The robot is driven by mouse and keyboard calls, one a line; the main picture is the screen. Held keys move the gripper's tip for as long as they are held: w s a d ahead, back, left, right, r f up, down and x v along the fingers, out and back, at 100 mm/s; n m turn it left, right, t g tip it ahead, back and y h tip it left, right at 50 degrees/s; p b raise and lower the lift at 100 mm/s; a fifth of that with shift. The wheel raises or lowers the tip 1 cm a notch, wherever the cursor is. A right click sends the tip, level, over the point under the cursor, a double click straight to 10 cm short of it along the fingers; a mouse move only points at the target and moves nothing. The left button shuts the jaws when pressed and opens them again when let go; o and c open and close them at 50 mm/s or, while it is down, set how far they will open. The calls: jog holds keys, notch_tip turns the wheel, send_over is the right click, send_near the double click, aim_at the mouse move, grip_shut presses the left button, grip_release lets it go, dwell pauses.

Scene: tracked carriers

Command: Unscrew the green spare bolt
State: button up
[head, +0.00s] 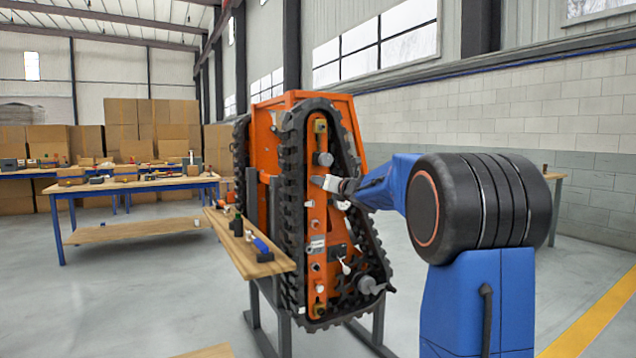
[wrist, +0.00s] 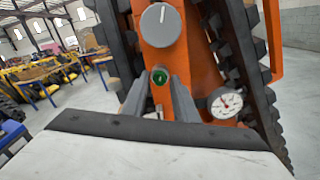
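The green bolt (wrist: 160,77) shows in the wrist view as a small green head on the orange side plate (wrist: 199,55) of the tracked carrier. It lies below a large grey knob (wrist: 160,25). My gripper (wrist: 159,84) points at the plate, with its two grey fingers on either side of the bolt. A narrow gap seems to show between the fingers and the green head, so I see the gripper as open around it. In the head view my gripper (head: 324,183) is at the upper part of the carrier (head: 317,222), and I cannot make out the bolt there.
A round white dial gauge (wrist: 225,103) sits just right of my fingers. Black tracks (head: 292,170) run along both sides of the plate. A wooden shelf (head: 247,257) with small parts juts out at left. A workbench (head: 140,184) stands farther left.

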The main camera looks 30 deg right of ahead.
jog(key=m, duration=2.6)
dwell(0.6)
grip_shut()
jog(key=shift+s+n, duration=0.15)
jog(key=shift+n, duration=1.95)
jog(key=shift+s+n, duration=0.15)
jog(key=shift+n, duration=1.95)
